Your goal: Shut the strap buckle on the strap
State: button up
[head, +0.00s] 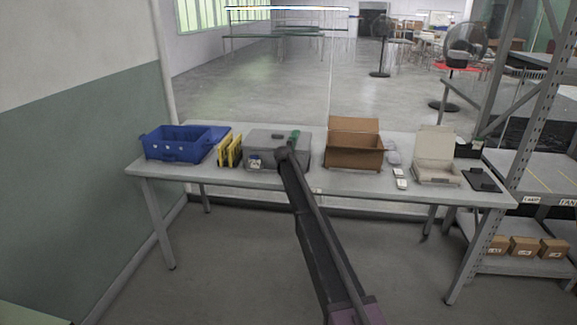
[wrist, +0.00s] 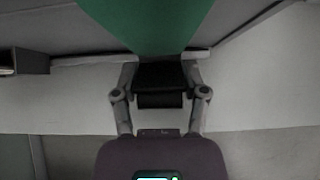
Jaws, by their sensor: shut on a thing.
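My gripper (wrist: 158,60) is shut on a green thing (wrist: 150,22) that fills the top middle of the wrist view. In the head view the green thing (head: 295,137) shows small at the end of my arm, at the right part of a grey box (head: 262,138) on the table. My gripper's fingers are too small to make out there. I cannot tell whether the green thing touches the box or is part of the strap or buckle. No strap or buckle can be clearly made out; my arm hides part of the box front.
The table (head: 215,178) also bears a blue crate (head: 165,150), yellow items (head: 230,150), an open cardboard box (head: 354,155), small white items (head: 399,177), an open beige box (head: 436,168) and a dark flat item (head: 483,180). A metal shelf (head: 535,190) stands at the right.

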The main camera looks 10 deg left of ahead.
jog(key=shift+g+p, duration=0.4)
jog(key=shift+g, duration=0.2)
jog(key=o, duration=1.2)
jog(key=shift+c, duration=0.2)
jog(key=shift+f+t+b, duration=0.2)
jog(key=shift+t+b, duration=0.2)
jog(key=shift+b, duration=0.2)
jog(key=shift+s+f+t+b, duration=0.15)
jog(key=shift+t+b, duration=0.25)
jog(key=shift+b, duration=0.2)
jog(key=t+b, duration=0.2)
jog(key=b, duration=0.1)
jog(key=shift+s+f, duration=0.15)
jog(key=shift+f, duration=0.1)
jog(key=t+b, duration=0.1)
jog(key=b, duration=0.1)
jog(key=t+b, duration=0.1)
jog(key=b, duration=0.1)
jog(key=shift+s+f+t, duration=0.1)
jog(key=shift+f+t, duration=0.1)
jog(key=shift+t, duration=0.2)
jog(key=shift+f+t+b, duration=0.15)
jog(key=shift+t+b, duration=0.85)
jog(key=shift+b, duration=0.85)
jog(key=shift+f+t+b, duration=0.15)
jog(key=shift+t+b, duration=0.85)
jog(key=shift+b, duration=0.85)
